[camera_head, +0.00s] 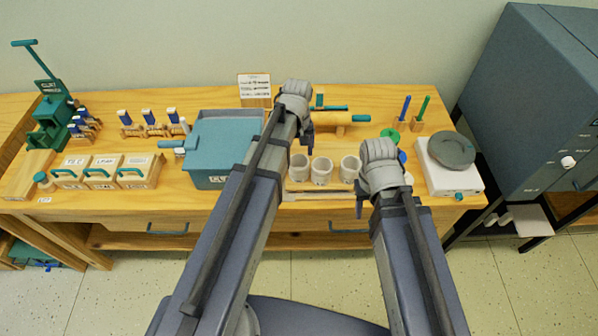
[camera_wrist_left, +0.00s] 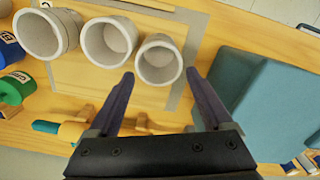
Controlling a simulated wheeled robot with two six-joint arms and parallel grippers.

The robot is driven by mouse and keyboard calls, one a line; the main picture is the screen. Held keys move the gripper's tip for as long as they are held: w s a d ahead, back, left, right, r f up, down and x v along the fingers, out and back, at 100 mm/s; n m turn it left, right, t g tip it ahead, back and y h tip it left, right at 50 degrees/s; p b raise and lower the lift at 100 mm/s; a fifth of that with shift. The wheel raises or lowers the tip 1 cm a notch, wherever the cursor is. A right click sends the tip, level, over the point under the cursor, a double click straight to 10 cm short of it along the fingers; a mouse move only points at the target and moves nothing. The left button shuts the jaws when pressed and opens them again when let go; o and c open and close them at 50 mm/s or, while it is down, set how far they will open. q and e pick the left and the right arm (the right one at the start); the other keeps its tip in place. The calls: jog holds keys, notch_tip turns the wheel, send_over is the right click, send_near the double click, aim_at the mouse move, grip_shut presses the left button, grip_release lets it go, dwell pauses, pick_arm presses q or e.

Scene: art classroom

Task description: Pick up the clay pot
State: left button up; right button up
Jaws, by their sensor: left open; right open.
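Three pale grey-white pots stand in a row on the wooden table: the left pot (camera_head: 299,168), the middle pot (camera_head: 321,171) and the right pot (camera_head: 349,169). I cannot tell which is the clay pot. My left gripper (camera_head: 308,138) is above and behind the left pot, open and empty. In the left wrist view my left gripper (camera_wrist_left: 160,74) has its fingertips either side of the near edge of this left pot (camera_wrist_left: 158,60), with no visible grip. The middle pot (camera_wrist_left: 108,41) and right pot (camera_wrist_left: 47,33) also show there. My right gripper (camera_head: 361,204) is open near the table's front edge, right of the pots.
A small wheel (camera_head: 452,152) on a white base and a grey cabinet (camera_head: 530,90) are at right.

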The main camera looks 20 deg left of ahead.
aim_at(298, 163)
pick_arm(q)
jog(key=shift+f, duration=0.35)
notch_tip(298, 163, down, 5)
jog(key=b, duration=0.5)
jog(key=c, duration=1.1)
jog(key=shift+c, duration=0.2)
notch_tip(298, 163, up, 10)
jog(key=p, duration=1)
